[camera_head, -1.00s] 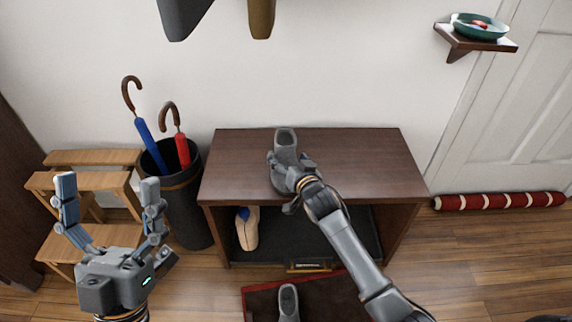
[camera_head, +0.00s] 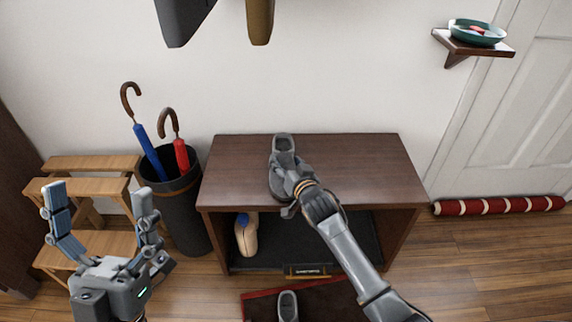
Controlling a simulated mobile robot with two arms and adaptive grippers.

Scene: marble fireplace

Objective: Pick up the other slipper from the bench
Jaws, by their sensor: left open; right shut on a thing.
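A grey slipper (camera_head: 282,146) is on top of the dark wooden bench (camera_head: 355,160). My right gripper (camera_head: 283,172) is shut on this slipper, and the hand hides part of it. I cannot tell whether the slipper is touching the bench top or just above it. Another grey slipper (camera_head: 288,305) is on the red-edged mat (camera_head: 325,300) on the floor in front of the bench, cut off by the bottom edge of the view. My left gripper (camera_head: 98,200) is open and empty at the lower left, in front of the wooden step stool.
A dark bin (camera_head: 187,215) with a blue umbrella (camera_head: 148,150) and a red umbrella (camera_head: 181,155) stands left of the bench. A beige shoe-like item (camera_head: 246,238) is on the lower shelf. A wall shelf (camera_head: 470,44) holds a green bowl (camera_head: 478,32). A red roll (camera_head: 500,206) lies by the door.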

